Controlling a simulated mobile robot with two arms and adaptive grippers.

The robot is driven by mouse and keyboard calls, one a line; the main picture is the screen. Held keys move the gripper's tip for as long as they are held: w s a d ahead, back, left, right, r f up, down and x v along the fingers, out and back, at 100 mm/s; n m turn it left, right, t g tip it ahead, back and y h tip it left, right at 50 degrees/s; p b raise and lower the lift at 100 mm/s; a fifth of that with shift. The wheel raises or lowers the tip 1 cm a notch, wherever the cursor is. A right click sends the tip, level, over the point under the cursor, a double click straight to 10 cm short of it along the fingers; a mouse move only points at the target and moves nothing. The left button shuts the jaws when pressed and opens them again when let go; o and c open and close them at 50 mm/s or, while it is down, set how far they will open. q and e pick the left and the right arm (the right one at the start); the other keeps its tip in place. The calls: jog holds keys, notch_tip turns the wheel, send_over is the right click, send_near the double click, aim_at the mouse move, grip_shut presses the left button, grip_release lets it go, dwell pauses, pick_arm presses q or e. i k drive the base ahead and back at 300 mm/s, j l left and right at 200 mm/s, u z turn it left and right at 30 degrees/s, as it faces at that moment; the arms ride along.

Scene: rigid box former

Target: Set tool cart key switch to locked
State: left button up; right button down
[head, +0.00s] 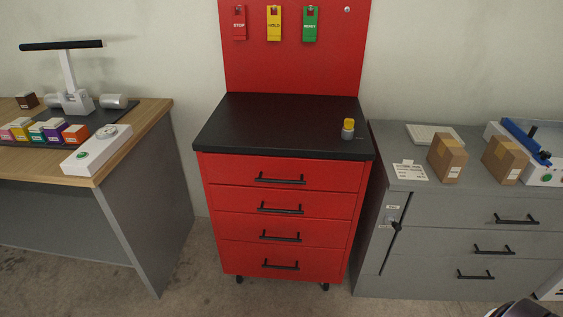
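The red tool cart (280,202) stands in the middle, with a black top and several drawers, all closed.
A wooden-topped desk (150,125) with colored boxes stands left. Cardboard boxes (447,158) and a blue-and-white device (527,140) sit on the grey cabinet. Red, yellow and green tags (274,24) hang on the cart's back panel. The floor before the cart (200,290) is clear.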

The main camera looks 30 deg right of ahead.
aim_at(347, 134)
jog(key=z, duration=1.35)
